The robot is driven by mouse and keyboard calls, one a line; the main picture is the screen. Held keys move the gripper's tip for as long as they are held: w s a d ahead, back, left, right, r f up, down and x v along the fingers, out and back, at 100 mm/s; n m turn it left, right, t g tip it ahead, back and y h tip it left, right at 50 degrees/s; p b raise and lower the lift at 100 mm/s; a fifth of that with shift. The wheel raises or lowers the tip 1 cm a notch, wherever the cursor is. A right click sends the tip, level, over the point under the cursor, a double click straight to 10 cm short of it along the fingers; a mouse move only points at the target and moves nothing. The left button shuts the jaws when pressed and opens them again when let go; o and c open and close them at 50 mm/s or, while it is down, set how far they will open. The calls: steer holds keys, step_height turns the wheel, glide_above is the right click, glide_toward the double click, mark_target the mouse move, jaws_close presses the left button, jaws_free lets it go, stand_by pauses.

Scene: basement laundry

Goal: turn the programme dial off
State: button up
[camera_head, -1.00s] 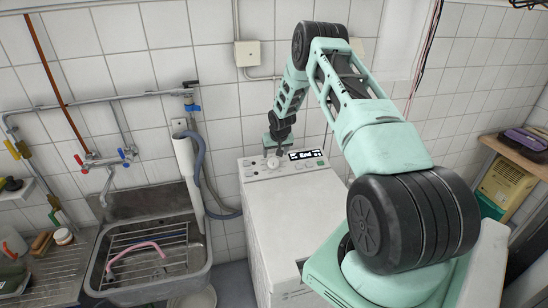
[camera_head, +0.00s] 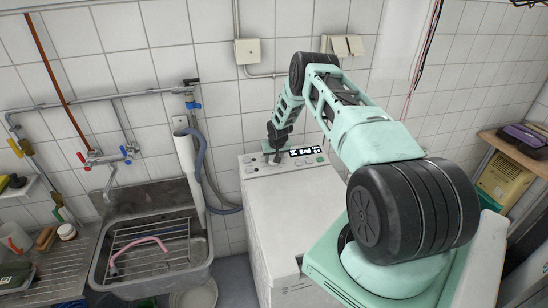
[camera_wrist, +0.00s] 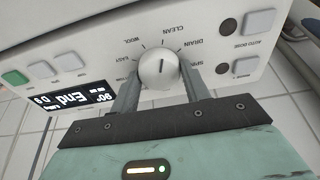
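The programme dial (camera_wrist: 158,69) is a round white knob on the washing machine's control panel, with a dark mark pointing up in the wrist view. Around it are labels such as WOOL, CLEAN, DRAIN and SPIN, seen upside down. My gripper (camera_wrist: 159,78) has one grey finger on each side of the dial, and both fingertips appear to touch its rim. In the head view my gripper (camera_head: 274,155) is at the panel's left part and largely hides the dial.
The washing machine (camera_head: 290,215) has several panel buttons (camera_wrist: 262,22) beside the dial. A metal sink (camera_head: 150,280) with a rack stands to its left, and a grey hose (camera_head: 201,165) hangs between them. A shelf (camera_head: 515,143) is at the right.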

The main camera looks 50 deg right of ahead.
steer(key=shift+c, duration=0.9)
